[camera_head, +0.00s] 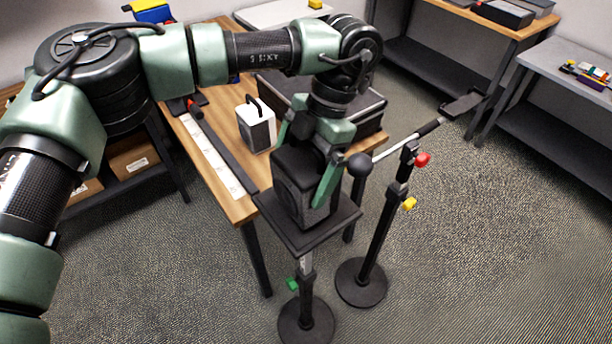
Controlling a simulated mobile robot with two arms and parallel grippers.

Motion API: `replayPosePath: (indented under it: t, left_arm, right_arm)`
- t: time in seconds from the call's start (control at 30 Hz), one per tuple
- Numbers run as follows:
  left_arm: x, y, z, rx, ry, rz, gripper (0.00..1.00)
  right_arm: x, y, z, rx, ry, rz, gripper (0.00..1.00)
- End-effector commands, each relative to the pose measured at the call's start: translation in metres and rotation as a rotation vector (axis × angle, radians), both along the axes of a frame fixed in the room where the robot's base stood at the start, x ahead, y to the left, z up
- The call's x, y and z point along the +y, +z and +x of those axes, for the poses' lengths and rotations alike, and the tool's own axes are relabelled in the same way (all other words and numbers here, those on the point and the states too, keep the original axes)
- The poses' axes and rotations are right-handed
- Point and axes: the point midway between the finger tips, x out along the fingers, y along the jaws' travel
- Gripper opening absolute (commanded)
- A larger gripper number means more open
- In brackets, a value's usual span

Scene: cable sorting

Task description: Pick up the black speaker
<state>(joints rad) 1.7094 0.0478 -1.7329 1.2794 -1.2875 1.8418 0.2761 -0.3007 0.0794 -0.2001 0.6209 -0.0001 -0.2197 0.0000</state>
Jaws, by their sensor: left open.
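The black speaker (296,198) is a dark box standing on the flat black top plate (332,224) of a floor stand. My left gripper (303,170) points down over it from above. Its two green fingers are apart, one on the near right side of the speaker and one on the far left side. The fingers straddle the speaker's upper part; I cannot tell whether they touch it. The gripper body hides part of the speaker's top. My right gripper is not in view.
A white speaker-like box (256,126) stands on the wooden table (236,205) behind, beside a black open case (372,112). A second stand (372,245) with red and yellow knobs is close on the right. Grey floor (480,260) is clear at the front right.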

Motion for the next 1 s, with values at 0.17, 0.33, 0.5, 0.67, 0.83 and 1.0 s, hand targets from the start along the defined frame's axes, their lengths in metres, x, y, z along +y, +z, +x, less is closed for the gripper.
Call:
replayPosePath:
  t: [0.17,0.33,0.5,0.67,0.83,1.0]
  left_arm:
    - [0.000,0.000,0.000,0.000,0.001,0.000,0.92]
    - [0.000,0.000,0.000,0.000,0.001,0.000,0.44]
    - [0.000,0.002,0.001,-0.001,0.001,-0.001,0.23]
    - [0.000,0.002,0.001,-0.002,0.002,-0.001,0.23]
    - [0.000,0.009,0.001,-0.002,0.002,-0.002,0.23]
    - [0.000,0.028,0.001,-0.005,0.002,-0.002,0.23]
  right_arm:
    - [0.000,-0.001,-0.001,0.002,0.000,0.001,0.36]
    - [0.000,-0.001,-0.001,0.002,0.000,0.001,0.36]
    - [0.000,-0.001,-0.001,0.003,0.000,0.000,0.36]
    - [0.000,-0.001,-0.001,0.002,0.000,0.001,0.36]
    - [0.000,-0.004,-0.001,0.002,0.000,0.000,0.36]
    - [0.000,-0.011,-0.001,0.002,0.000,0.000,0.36]
